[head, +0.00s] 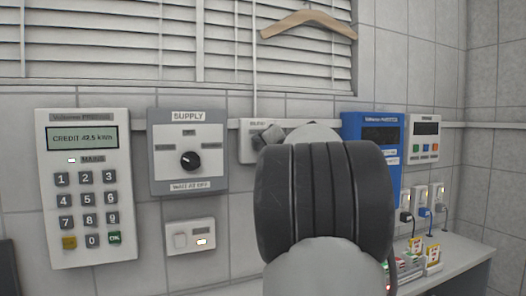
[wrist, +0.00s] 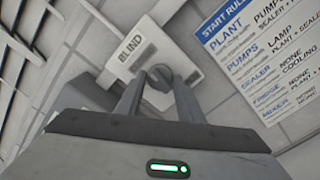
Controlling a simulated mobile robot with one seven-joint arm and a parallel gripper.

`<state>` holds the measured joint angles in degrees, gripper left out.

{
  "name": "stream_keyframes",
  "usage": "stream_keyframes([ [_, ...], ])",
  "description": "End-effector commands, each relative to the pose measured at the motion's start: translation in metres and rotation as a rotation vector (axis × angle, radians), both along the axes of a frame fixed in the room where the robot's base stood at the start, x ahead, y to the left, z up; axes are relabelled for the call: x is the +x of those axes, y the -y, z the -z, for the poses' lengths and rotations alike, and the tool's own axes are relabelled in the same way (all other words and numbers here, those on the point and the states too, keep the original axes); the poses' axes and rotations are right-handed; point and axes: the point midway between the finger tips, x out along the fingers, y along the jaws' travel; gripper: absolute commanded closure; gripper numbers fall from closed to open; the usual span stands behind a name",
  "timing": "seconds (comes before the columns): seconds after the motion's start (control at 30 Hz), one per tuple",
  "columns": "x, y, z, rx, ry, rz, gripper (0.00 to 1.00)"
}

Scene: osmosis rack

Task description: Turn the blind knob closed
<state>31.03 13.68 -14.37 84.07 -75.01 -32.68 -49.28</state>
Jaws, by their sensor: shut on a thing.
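The blind control box (wrist: 172,48) is a pale wall box with a "BLIND" label. It shows tilted in the wrist view, with its grey knob (wrist: 160,76) at its lower part. My gripper (wrist: 158,84) has one finger on each side of the knob and is shut on it. In the head view the box (head: 246,146) is mostly hidden behind my own arm, and only the tip of my gripper (head: 268,137) shows against it. The knob itself is hard to make out there. The window blind (head: 120,45) has horizontal slats above the boxes.
A keypad meter (head: 86,255) and a grey supply box (head: 165,176) with a black knob are on the wall at left. A white switch (head: 190,238) is below. A blue box (head: 368,122) and plugs are at right above a counter (head: 455,262). A rule sheet (wrist: 262,55) adjoins.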

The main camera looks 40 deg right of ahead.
Motion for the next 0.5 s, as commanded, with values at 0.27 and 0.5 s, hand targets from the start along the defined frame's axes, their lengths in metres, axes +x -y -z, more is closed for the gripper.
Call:
stream_keyframes([
  [0.27,0.0001,0.0001,0.0007,-0.068,-0.017,0.001,0.88],
  [0.5,0.0000,0.0003,0.0002,-0.080,-0.020,0.001,0.88],
])
